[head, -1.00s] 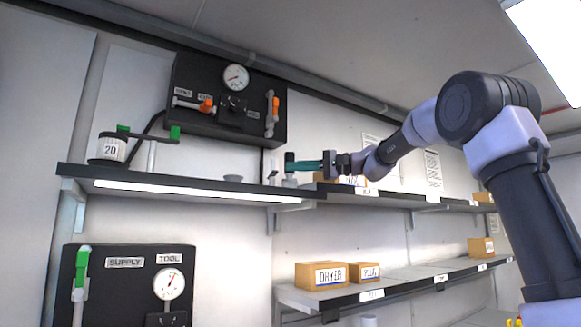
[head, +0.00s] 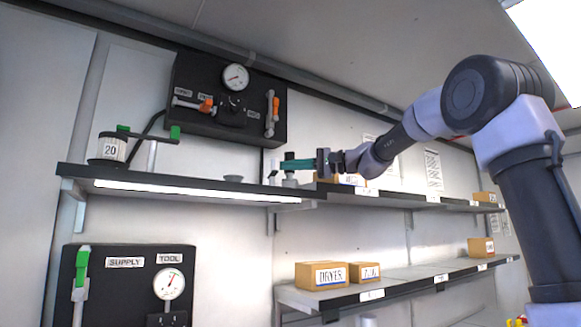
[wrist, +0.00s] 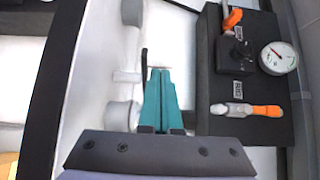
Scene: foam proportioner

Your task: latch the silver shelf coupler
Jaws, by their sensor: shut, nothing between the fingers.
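The silver shelf coupler (head: 290,181) stands upright near the right end of the upper left shelf. A dark top part shows just above my fingers in the head view. My gripper (head: 284,165) has teal fingers pressed together and empty, pointing left across the coupler's upper part. In the wrist view the shut fingers (wrist: 159,72) reach over the shelf, and a pale round silver body, seemingly the coupler (wrist: 121,116), lies just left of them. I cannot tell whether the fingers touch it, or how its latch stands.
A black panel (head: 190,122) with gauge and orange-handled valves hangs behind the shelf (head: 150,188). Boxes (head: 321,275) sit on the lower right shelf. A supply panel (head: 125,262) is below.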

